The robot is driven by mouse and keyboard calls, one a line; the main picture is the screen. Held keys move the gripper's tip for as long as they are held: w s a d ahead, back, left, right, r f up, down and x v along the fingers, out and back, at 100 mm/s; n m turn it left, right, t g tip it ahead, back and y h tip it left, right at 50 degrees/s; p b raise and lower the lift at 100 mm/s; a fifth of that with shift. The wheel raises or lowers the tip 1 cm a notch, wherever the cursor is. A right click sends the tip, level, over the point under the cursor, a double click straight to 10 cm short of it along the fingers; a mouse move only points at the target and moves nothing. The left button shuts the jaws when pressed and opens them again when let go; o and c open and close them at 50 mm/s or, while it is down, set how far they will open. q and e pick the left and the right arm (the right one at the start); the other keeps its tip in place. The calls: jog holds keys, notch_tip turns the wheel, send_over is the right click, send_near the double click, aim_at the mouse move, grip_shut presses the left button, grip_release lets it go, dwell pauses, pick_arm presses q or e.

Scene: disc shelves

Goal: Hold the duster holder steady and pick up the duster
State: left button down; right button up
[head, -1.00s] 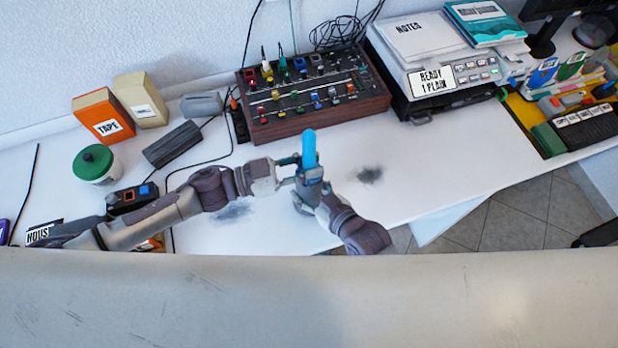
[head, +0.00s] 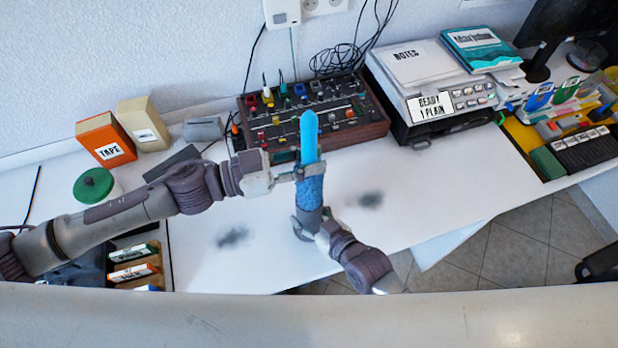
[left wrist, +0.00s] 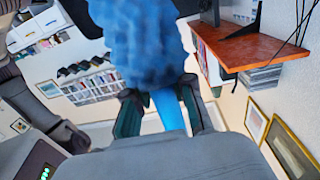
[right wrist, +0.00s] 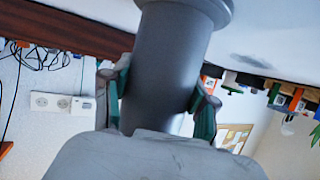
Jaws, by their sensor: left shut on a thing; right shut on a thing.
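The duster has a smooth light-blue handle (head: 309,138) on top and a fluffy blue head (head: 310,190) below. My left gripper (head: 308,170) is shut on the duster at the handle's lower end; the left wrist view shows the fluffy head (left wrist: 145,45) and the handle (left wrist: 170,112) between the fingers. The grey duster holder (head: 305,227) stands upright on the table, below the fluffy head. My right gripper (head: 318,232) is shut on it. The right wrist view shows the holder's grey cylinder (right wrist: 168,70) between the fingers. Whether the head's lower end is inside the holder is hidden.
A mixer panel (head: 340,120) with knobs stands behind the duster. A printer (head: 440,120) is at the right, boxes (head: 108,148) and a green-lidded jar (head: 95,186) at the left. Two dark smudges mark the white tabletop (head: 400,200), which is clear around the holder.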

aim_at(309, 136)
pick_arm(q)
notch_tip(309, 136, up, 7)
jog(key=shift+f, duration=0.1)
pick_arm(e)
jog(key=o, duration=1.3)
jog(key=shift+c, duration=0.2)
jog(key=shift+s, duration=0.1)
jog(key=v, duration=1.1)
jog(key=shift+s+d, duration=0.25)
jog(key=shift+d, duration=0.15)
jog(key=shift+r, duration=0.1)
